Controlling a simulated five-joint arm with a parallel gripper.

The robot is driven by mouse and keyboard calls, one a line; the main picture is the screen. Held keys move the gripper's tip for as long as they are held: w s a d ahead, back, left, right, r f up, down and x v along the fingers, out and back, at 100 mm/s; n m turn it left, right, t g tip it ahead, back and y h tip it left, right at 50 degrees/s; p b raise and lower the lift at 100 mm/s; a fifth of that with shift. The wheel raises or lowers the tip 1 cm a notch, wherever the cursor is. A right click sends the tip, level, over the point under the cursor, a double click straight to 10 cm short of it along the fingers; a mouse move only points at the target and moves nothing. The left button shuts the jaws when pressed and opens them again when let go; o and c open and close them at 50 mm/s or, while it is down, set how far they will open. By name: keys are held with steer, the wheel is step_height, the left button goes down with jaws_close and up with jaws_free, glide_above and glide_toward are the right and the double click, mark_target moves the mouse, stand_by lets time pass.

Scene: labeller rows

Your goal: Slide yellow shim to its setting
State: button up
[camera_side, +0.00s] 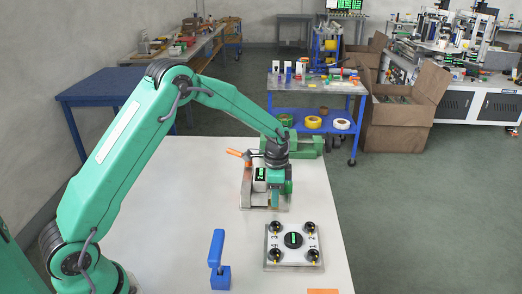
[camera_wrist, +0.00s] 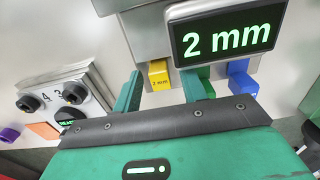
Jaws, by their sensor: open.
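The yellow shim (camera_wrist: 159,74) shows in the wrist view, sticking out of the grey metal fixture (camera_wrist: 144,35) and marked "2 mm". A display (camera_wrist: 228,38) on the fixture reads "2 mm" in green. My gripper (camera_wrist: 162,78) is open, with one green finger on each side of the yellow shim. Whether either finger touches it, I cannot tell. A green shim (camera_wrist: 205,72) and a blue shim (camera_wrist: 242,78) stick out to the right. In the side view my gripper (camera_side: 275,196) is low at the fixture (camera_side: 247,190) and hides the yellow shim.
A plate with several black knobs (camera_side: 292,258) lies in front of the fixture. A blue upright handle (camera_side: 217,262) stands to its left. Orange (camera_wrist: 43,130) and purple (camera_wrist: 8,134) pieces lie at the wrist view's left. The white table (camera_side: 150,200) is clear at left.

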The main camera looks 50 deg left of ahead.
steer(key=shift+f, duration=0.35)
steer(key=shift+c, duration=0.4)
jaws_close()
steer(key=shift+w+d, duration=1.5)
steer(key=shift+w, duration=0.05)
steer(key=shift+o, duration=0.4)
jaws_free()
